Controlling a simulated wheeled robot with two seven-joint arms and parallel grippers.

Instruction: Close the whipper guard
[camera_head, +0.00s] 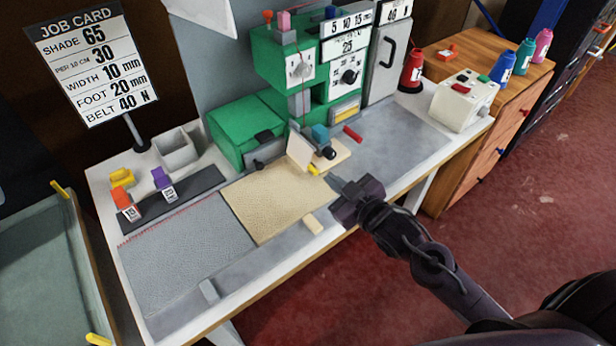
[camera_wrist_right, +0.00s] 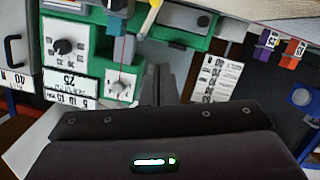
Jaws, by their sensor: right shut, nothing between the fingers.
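The green whipping machine (camera_head: 278,60) stands at the back of the bench, and part of it shows upside down in the right wrist view (camera_wrist_right: 85,25). At its working head, a small cream plate (camera_head: 299,151), which looks like the whipper guard, stands tilted up beside a teal block (camera_head: 320,133) and a black knob (camera_head: 329,153). A yellow tab (camera_head: 313,169) sits just below the plate. My right gripper (camera_head: 338,184) is shut and empty, just in front of and right of the tab, apart from the plate. My left gripper is out of view.
A beige rug piece (camera_head: 262,204) lies on the bench before the machine. A red handle (camera_head: 352,133) sticks out right of the head. A red cone (camera_head: 412,70) and white control box (camera_head: 463,103) stand farther right. Grey bench surface (camera_head: 395,135) is clear.

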